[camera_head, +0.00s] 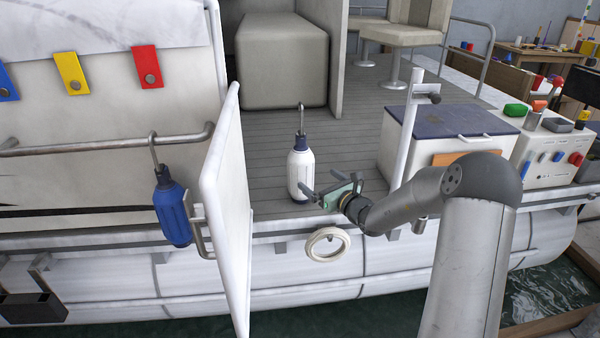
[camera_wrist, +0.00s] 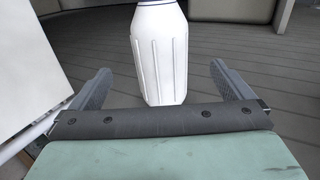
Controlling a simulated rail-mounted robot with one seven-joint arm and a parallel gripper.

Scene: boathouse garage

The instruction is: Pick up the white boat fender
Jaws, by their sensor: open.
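The white boat fender (camera_head: 300,172) stands upright on the boat's grey deck, with a dark blue top and a metal hook above it. In the wrist view the fender's ribbed white body (camera_wrist: 159,55) rises ahead of the jaws, and its top is cut off by the frame. My gripper (camera_head: 318,186) is open, with one finger on each side in the wrist view (camera_wrist: 158,88). The fender is in line with the gap between the fingers. I cannot tell how far it reaches between them. Nothing is gripped.
A white gate panel (camera_head: 226,205) stands open left of the fender. A blue fender (camera_head: 172,212) hangs from a rail (camera_head: 100,145). A white box with a blue lid (camera_head: 450,122) stands to the right. A white ring (camera_head: 327,244) is on the hull below.

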